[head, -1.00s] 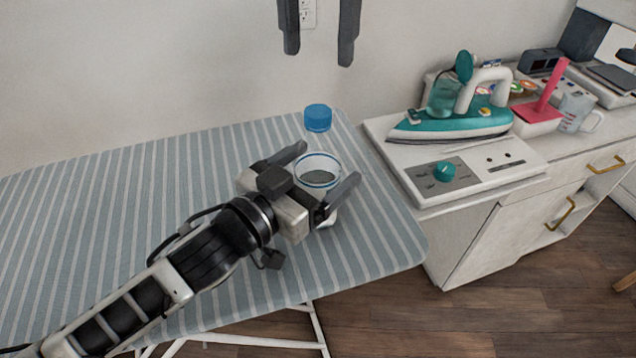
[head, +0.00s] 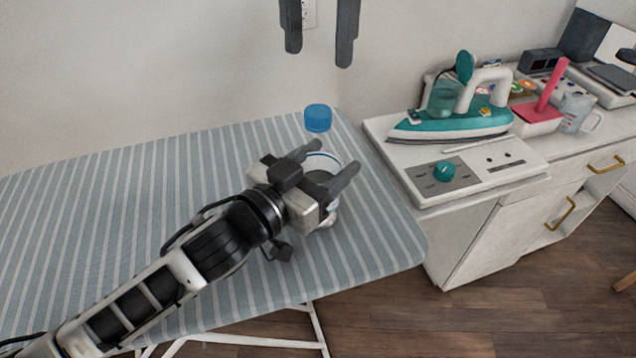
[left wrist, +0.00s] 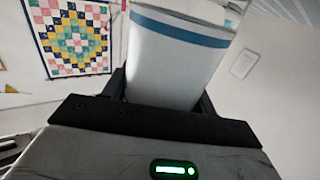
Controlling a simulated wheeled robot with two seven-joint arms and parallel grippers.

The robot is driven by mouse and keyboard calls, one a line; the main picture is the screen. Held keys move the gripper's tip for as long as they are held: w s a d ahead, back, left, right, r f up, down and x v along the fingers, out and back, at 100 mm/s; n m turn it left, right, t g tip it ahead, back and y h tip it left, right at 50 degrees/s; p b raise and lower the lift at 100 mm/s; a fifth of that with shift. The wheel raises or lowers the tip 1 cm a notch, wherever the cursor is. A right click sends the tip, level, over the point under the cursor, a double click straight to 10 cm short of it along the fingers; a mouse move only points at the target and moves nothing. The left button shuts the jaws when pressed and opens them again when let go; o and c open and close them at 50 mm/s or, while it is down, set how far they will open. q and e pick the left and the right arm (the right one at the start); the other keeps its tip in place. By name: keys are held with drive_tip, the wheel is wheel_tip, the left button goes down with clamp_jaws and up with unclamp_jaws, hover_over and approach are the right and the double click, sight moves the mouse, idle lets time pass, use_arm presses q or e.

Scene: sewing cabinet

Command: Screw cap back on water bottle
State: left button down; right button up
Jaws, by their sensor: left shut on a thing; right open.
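A white bottle (head: 322,160) with a blue band near its open top stands on the striped ironing board. My left gripper (head: 330,170) is shut on the bottle's body, one finger on each side, and hides much of it. In the left wrist view the bottle (left wrist: 178,60) stands between the dark fingers, its blue band above them. The blue cap (head: 318,118) lies apart from the bottle, on the board near its far edge. My right gripper (head: 320,40) is open and empty, in the air above and beyond the cap.
The striped ironing board (head: 110,220) is otherwise clear on the left. To the right, a white cabinet (head: 470,235) carries a teal iron (head: 455,122), a panel with a teal knob (head: 444,171) and a measuring cup (head: 575,113). A wall stands behind the board.

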sight(318, 111)
drive_tip(key=m, duration=1.2)
drive_tip(key=shift+f, duration=4.05)
drive_tip(key=c, duration=1)
